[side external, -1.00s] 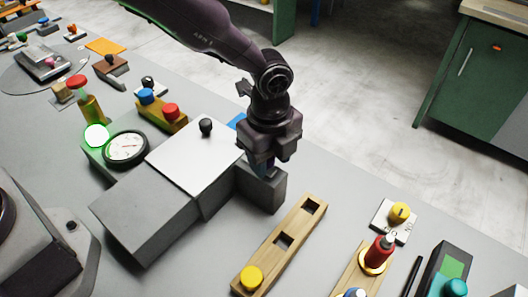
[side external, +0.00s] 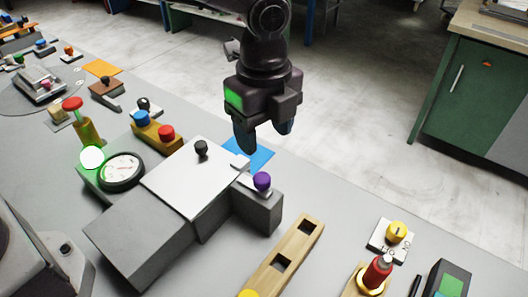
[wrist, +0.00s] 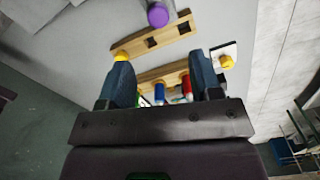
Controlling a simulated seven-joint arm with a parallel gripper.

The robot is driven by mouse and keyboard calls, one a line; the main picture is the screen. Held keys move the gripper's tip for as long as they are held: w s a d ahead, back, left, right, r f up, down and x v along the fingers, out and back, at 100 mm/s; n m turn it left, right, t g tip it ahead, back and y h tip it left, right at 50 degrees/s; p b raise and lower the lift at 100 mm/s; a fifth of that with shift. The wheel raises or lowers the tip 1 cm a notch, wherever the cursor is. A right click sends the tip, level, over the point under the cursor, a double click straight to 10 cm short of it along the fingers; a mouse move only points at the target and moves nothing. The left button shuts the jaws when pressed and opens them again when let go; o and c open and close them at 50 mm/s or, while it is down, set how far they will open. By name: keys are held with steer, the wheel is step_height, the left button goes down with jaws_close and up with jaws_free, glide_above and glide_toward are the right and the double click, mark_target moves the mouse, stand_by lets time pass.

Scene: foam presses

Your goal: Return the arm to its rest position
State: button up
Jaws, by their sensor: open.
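My gripper (side external: 264,140) is open and empty in the side view, its fingers pointing down. It hangs above the back edge of the grey press (side external: 150,222), beside its white lid plate (side external: 192,178) with the black knob. A purple knob (side external: 262,181) sits on the press's side block, just below and to the right of the fingers, apart from them. In the wrist view my two fingers (wrist: 166,75) are spread wide, with nothing held between them. The purple knob (wrist: 158,15) shows beyond them at the top.
A wooden bar (side external: 284,262) with square holes lies right of the press. A yellow knob on a white plate (side external: 390,240) and a red peg (side external: 378,271) stand further right. A dial gauge (side external: 121,170), a lit green lamp (side external: 92,157) and a blue sheet (side external: 250,152) are near the press.

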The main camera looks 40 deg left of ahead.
steer(key=shift+r, duration=0.9)
steer(key=s+a+r+n+t, duration=0.2)
steer(key=s+a+r+n, duration=0.3)
steer(key=s+a+n, duration=0.5)
steer(key=s+a+r+n+t, duration=0.3)
steer(key=s+a+r+n, duration=0.2)
steer(key=s+a+n, duration=0.5)
steer(key=a+n, duration=0.1)
steer(key=a, duration=0.3)
steer(key=shift+r+t, duration=0.3)
steer(key=shift+c, duration=0.4)
